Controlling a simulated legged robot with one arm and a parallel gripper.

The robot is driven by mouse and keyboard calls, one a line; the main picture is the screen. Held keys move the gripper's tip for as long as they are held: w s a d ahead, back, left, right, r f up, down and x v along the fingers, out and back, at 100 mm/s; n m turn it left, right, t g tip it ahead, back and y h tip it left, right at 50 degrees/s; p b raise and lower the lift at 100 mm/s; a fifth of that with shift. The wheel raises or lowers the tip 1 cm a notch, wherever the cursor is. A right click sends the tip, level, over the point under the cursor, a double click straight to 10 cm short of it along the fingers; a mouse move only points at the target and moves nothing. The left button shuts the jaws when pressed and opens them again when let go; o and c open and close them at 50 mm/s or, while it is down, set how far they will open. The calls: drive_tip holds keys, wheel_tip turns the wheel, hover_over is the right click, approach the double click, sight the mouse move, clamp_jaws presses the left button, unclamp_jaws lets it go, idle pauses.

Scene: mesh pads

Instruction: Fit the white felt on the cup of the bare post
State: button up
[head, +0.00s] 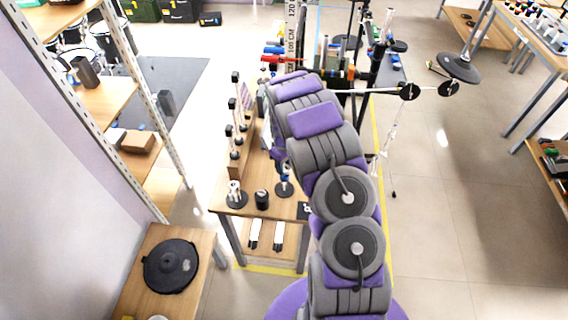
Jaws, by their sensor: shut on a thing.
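My gripper (282,160) shows only in part at the far end of my arm, above the front of the wooden workbench (228,208). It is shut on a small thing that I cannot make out. Just below it stands a short post (285,187) on a round dark base, with something blue near its top. To the left, another short post (236,190) with pale parts stands on a dark base. A small black cylinder (262,199) stands between them. I cannot clearly pick out the white felt or the cup, and cannot tell which post is bare.
Several upright posts with black tops (229,129) stand on wooden blocks along the bench's left side. Tools and bottles crowd its far end. A low table with a round black pad (171,266) is at lower left. A metal-framed shelf (105,100) rises at left. Open floor (455,230) lies right.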

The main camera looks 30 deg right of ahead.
drive_tip(key=shift+f, duration=1)
drive_tip(key=o, duration=1.2)
wheel_tip(320, 180, up, 17)
drive_tip(key=shift+r+p, duration=0.15)
drive_tip(key=shift+p, duration=0.15)
